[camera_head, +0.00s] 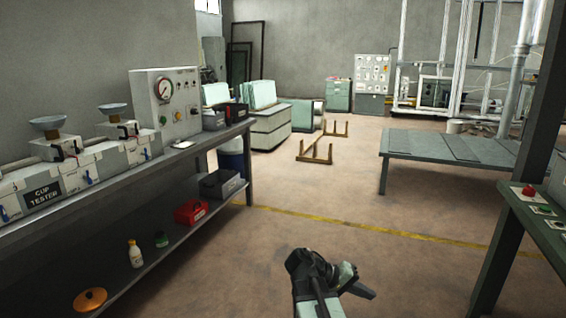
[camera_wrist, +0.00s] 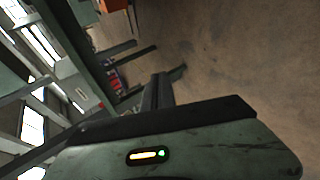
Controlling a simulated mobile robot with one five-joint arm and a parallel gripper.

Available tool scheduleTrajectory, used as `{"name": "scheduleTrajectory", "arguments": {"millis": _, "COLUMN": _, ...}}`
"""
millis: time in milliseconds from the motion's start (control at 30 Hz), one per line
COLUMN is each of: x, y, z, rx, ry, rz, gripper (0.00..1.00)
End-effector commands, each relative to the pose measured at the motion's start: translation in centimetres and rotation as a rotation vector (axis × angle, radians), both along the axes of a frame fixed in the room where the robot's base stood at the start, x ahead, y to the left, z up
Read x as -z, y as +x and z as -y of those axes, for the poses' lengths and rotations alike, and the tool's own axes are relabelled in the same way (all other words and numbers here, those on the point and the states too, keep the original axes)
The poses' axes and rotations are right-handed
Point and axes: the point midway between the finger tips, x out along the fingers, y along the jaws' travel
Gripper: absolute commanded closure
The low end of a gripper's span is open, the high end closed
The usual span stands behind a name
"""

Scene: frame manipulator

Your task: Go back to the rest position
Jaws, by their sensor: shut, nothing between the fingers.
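My gripper (camera_head: 357,283) shows at the bottom middle of the head view, at the end of my green and black arm. It is over open floor and touches nothing that I can see. In the wrist view my gripper (camera_wrist: 163,88) points out past the dark edge of my wrist. It is shut and holds nothing.
A long workbench (camera_head: 120,190) with a cup tester (camera_head: 70,180) runs along the left; a red bin (camera_head: 190,211) and a white bottle (camera_head: 135,254) sit on its lower shelf. A low green table (camera_head: 450,148) and a dark post (camera_head: 520,170) stand right. The middle floor is clear.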

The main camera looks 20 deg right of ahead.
Motion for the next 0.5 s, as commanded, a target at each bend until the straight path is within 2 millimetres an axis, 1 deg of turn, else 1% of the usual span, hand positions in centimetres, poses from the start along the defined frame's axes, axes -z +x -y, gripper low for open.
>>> {"name": "scheduleTrajectory", "arguments": {"millis": 33, "x": 1.8, "y": 1.1, "z": -3.8, "rx": -0.061, "ry": 0.095, "rz": 0.012, "gripper": 1.00}}
{"name": "scheduleTrajectory", "arguments": {"millis": 67, "x": 2.9, "y": 1.6, "z": -5.9, "rx": -0.091, "ry": 0.156, "rz": 0.017, "gripper": 1.00}}
{"name": "scheduleTrajectory", "arguments": {"millis": 100, "x": 4.3, "y": 2.2, "z": -8.6, "rx": -0.128, "ry": 0.233, "rz": 0.022, "gripper": 1.00}}
{"name": "scheduleTrajectory", "arguments": {"millis": 167, "x": 6.0, "y": 2.7, "z": -12.3, "rx": -0.175, "ry": 0.343, "rz": 0.028, "gripper": 1.00}}
{"name": "scheduleTrajectory", "arguments": {"millis": 200, "x": 7.0, "y": 2.9, "z": -14.5, "rx": -0.200, "ry": 0.414, "rz": 0.032, "gripper": 1.00}}
{"name": "scheduleTrajectory", "arguments": {"millis": 267, "x": 8.2, "y": 3.0, "z": -17.6, "rx": -0.234, "ry": 0.517, "rz": 0.039, "gripper": 1.00}}
{"name": "scheduleTrajectory", "arguments": {"millis": 300, "x": 9.0, "y": 3.0, "z": -19.5, "rx": -0.252, "ry": 0.587, "rz": 0.043, "gripper": 1.00}}
{"name": "scheduleTrajectory", "arguments": {"millis": 400, "x": 10.4, "y": 2.7, "z": -23.7, "rx": -0.278, "ry": 0.772, "rz": 0.064, "gripper": 1.00}}
{"name": "scheduleTrajectory", "arguments": {"millis": 467, "x": 10.8, "y": 2.7, "z": -26.1, "rx": -0.295, "ry": 0.875, "rz": 0.079, "gripper": 1.00}}
{"name": "scheduleTrajectory", "arguments": {"millis": 500, "x": 11.0, "y": 2.7, "z": -27.7, "rx": -0.307, "ry": 0.943, "rz": 0.089, "gripper": 1.00}}
